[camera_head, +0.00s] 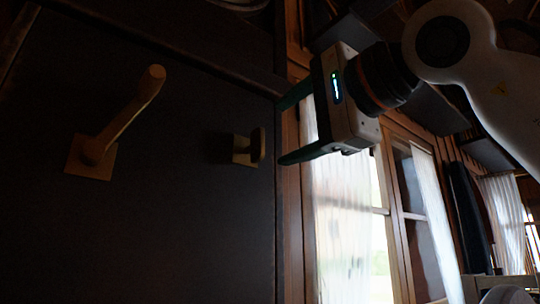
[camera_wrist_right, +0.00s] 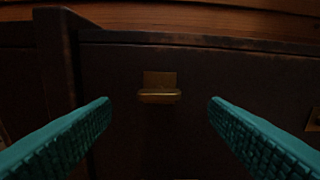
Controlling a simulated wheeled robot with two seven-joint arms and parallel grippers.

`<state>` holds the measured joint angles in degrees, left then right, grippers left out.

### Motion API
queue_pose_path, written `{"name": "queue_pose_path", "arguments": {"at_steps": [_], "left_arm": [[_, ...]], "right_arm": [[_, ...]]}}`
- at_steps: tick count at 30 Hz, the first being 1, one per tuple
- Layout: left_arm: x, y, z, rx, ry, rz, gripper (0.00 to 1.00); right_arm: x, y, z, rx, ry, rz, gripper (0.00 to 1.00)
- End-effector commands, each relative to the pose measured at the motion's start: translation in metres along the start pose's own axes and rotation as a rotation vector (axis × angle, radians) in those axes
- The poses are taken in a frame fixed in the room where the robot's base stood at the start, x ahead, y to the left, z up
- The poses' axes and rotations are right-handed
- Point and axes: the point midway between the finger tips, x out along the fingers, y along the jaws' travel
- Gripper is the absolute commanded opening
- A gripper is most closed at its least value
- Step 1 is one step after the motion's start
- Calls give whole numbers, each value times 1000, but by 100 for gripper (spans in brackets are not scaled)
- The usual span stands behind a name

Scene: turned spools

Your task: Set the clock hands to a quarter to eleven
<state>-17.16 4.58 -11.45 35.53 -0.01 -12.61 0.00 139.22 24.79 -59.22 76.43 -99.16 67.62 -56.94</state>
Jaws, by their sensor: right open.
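No clock face or clock hands can be made out in either view. In the head view a dark upright panel (camera_head: 190,130) carries a brass-coloured lever (camera_head: 128,115) on a square plate, slanting up to the right. To its right is a small brass-coloured knob (camera_head: 257,146) on its own plate. My right gripper (camera_head: 281,131) is open and empty, its teal fingers pointing left toward the panel near the knob. In the right wrist view a brass piece (camera_wrist_right: 159,96) on a plate lies between the open fingers, beyond the tips and untouched. My left gripper is out of view.
Tall windows (camera_head: 378,210) with white curtains (camera_head: 342,190) stand behind my right arm. A wooden edge (camera_wrist_right: 200,20) runs above the panel in the right wrist view, and a partial brass piece (camera_wrist_right: 314,120) shows at its right edge. The panel front between the fittings is clear.

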Motion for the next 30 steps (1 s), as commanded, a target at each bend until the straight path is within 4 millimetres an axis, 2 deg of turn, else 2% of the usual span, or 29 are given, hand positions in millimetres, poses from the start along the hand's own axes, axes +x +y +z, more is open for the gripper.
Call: {"name": "queue_pose_path", "arguments": {"at_steps": [1,3,9,30], "left_arm": [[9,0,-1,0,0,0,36],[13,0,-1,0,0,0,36],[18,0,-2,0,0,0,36],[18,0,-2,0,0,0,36]], "right_arm": [[-11,-3,1,1,-2,3,69],[-23,-3,0,1,0,3,69],[-42,-1,0,0,0,0,69],[-44,0,0,0,0,-1,69]]}}
